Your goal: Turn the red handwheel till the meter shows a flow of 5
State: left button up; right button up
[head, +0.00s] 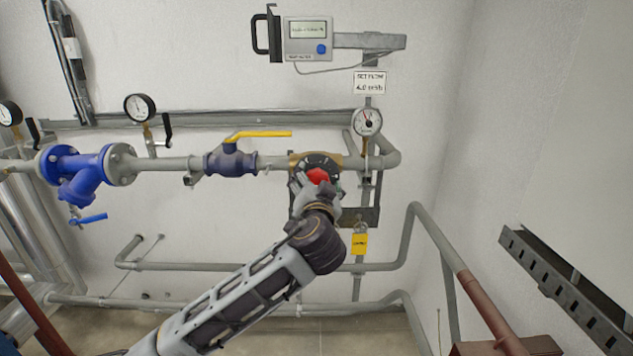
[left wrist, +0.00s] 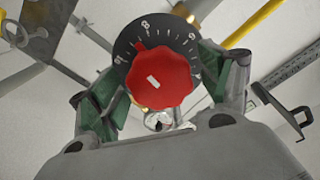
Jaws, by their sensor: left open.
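The red handwheel (head: 318,176) sits on the valve in the grey pipe, in the middle of the head view. In the left wrist view the red handwheel (left wrist: 158,80) is large, with a white mark on its face and a black numbered dial (left wrist: 134,40) behind it. My left gripper (head: 317,184) is at the handwheel. Its green-padded fingers (left wrist: 166,78) stand open on either side of the wheel; I cannot tell whether they touch it. The meter (head: 308,38) hangs on the wall above; its display is too small to read. My right gripper is not in view.
A round gauge (head: 367,122) and a white sign (head: 369,83) are just right of and above the valve. A yellow-levered blue valve (head: 231,161) is left of it. A yellow tag (head: 360,243) hangs below. Pipes run along the wall underneath.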

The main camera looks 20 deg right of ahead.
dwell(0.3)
pick_arm(q)
jog(key=c, duration=1)
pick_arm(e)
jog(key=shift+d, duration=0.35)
pick_arm(q)
jog(key=shift+m, duration=0.5)
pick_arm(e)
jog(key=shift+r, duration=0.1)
pick_arm(q)
jog(key=shift+m+p, duration=0.35)
jog(key=shift+m, duration=0.95)
jog(key=shift+m+p, duration=0.45)
jog(key=shift+m, duration=0.75)
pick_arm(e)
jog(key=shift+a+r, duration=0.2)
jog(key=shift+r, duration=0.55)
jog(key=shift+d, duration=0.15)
pick_arm(q)
jog(key=shift+f, duration=0.1)
